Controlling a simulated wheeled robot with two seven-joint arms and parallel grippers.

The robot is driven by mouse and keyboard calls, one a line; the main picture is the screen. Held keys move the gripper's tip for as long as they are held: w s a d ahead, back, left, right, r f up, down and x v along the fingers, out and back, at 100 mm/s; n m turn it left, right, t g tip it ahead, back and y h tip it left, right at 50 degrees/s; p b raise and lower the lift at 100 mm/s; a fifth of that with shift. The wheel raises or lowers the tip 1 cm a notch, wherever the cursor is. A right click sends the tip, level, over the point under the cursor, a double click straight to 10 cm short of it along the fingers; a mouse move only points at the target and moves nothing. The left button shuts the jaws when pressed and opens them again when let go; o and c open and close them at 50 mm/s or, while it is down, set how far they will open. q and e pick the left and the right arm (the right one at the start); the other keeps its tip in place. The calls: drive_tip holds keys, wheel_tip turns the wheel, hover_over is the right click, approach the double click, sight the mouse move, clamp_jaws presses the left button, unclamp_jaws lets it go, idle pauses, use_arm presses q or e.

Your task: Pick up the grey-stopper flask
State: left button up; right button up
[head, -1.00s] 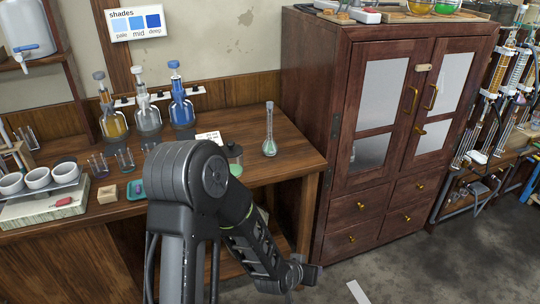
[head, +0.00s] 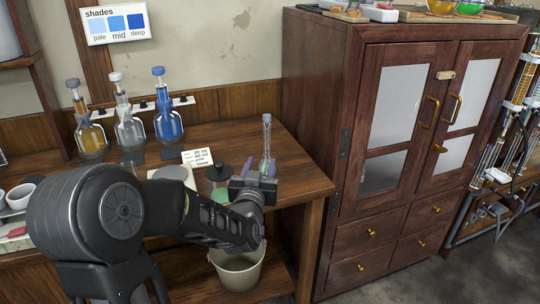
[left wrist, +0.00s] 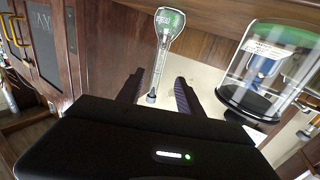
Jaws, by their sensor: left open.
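The grey-stopper flask (head: 266,135) is a slim, long-necked glass flask standing near the right end of the wooden bench. In the left wrist view the flask (left wrist: 168,28) appears upside down, with a green tint and label on its bulb and its stopper towards me. My left gripper (head: 260,168) is at the flask in the head view and partly hides its lower part. In the left wrist view the left gripper (left wrist: 158,82) is open, with the neck and stopper seen between its two dark fingers. I cannot tell whether a finger touches the glass.
A glass jar (head: 218,180) with a black lid and green contents stands close left of the gripper; it also shows in the left wrist view (left wrist: 268,70). Amber (head: 91,138), clear (head: 130,130) and blue (head: 168,124) flasks stand behind. A bucket (head: 238,270) is below; a cabinet (head: 312,110) stands right.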

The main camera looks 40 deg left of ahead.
sight(266, 148)
use_arm(q)
drive_tip(key=shift+x, duration=1.5)
drive_tip(key=shift+p+x, duration=0.65)
drive_tip(key=shift+x, duration=1.9)
drive_tip(key=shift+f, duration=0.15)
drive_tip(key=shift+c, duration=0.5)
clamp_jaws()
